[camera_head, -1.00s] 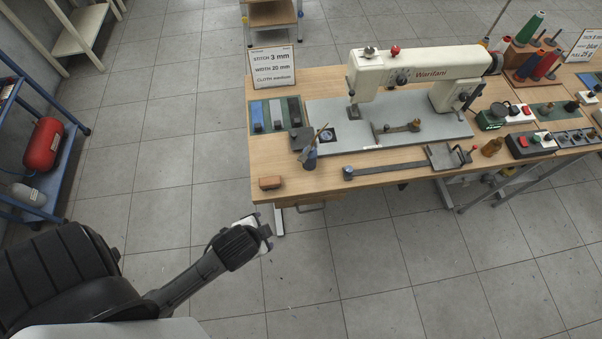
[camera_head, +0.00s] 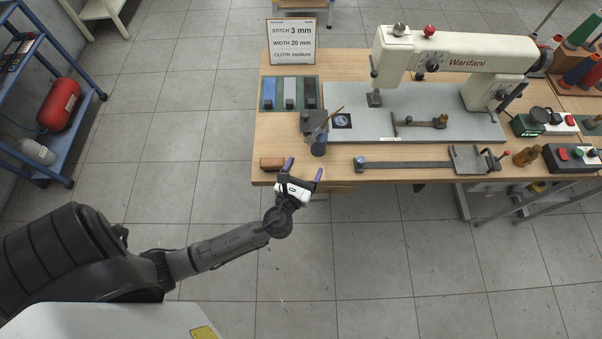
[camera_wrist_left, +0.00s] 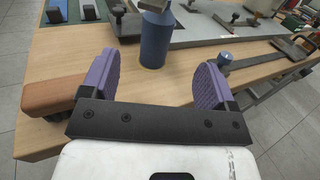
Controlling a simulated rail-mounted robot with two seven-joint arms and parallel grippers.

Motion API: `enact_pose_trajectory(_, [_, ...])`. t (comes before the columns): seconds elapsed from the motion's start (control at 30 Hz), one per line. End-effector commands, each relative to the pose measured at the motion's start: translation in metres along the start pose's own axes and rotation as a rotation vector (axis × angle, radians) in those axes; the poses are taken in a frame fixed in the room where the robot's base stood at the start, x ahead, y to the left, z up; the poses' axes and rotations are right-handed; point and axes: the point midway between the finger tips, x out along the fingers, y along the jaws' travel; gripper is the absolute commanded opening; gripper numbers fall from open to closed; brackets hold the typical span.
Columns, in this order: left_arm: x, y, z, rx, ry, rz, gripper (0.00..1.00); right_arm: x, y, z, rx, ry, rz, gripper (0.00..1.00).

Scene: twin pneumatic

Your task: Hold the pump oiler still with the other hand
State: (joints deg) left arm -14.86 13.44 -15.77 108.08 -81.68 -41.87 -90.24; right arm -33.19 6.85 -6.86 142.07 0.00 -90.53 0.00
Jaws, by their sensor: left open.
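The pump oiler appears to be the blue cylinder (camera_head: 319,147) with a grey top, upright near the table's front left edge, with a thin brown stick-like part rising over it. In the left wrist view the blue body (camera_wrist_left: 156,45) stands ahead of the fingers, roughly centred between them; its top is cut off by the frame. My left gripper (camera_head: 303,169) is open and empty at the table's front edge, short of the oiler and apart from it. Its two purple finger pads (camera_wrist_left: 158,75) are spread wide. My right gripper is not in view.
A brown block (camera_head: 271,164) lies just left of my left gripper. A dark grey block (camera_head: 312,122) stands behind the oiler, near the sewing machine's grey plate (camera_head: 420,125). A long metal bar (camera_head: 405,163) lies to the right. A sign (camera_head: 292,43) stands at the back left.

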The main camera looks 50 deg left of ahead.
Motion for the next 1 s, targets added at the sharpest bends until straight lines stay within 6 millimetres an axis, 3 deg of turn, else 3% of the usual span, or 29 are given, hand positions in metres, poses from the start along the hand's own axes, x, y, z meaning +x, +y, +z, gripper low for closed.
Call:
enact_pose_trajectory(0.53, [0.092, 0.001, 0.001, -0.005, -0.001, 0.003, 0.81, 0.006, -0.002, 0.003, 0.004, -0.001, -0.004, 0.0])
enact_pose_trajectory(0.8, [0.115, 0.001, 0.0, -0.006, 0.0, 0.002, 0.81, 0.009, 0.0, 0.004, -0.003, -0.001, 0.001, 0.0])
enact_pose_trajectory(1.0, [0.12, 0.001, 0.001, -0.006, 0.001, 0.003, 0.81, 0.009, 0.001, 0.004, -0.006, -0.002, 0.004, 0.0])
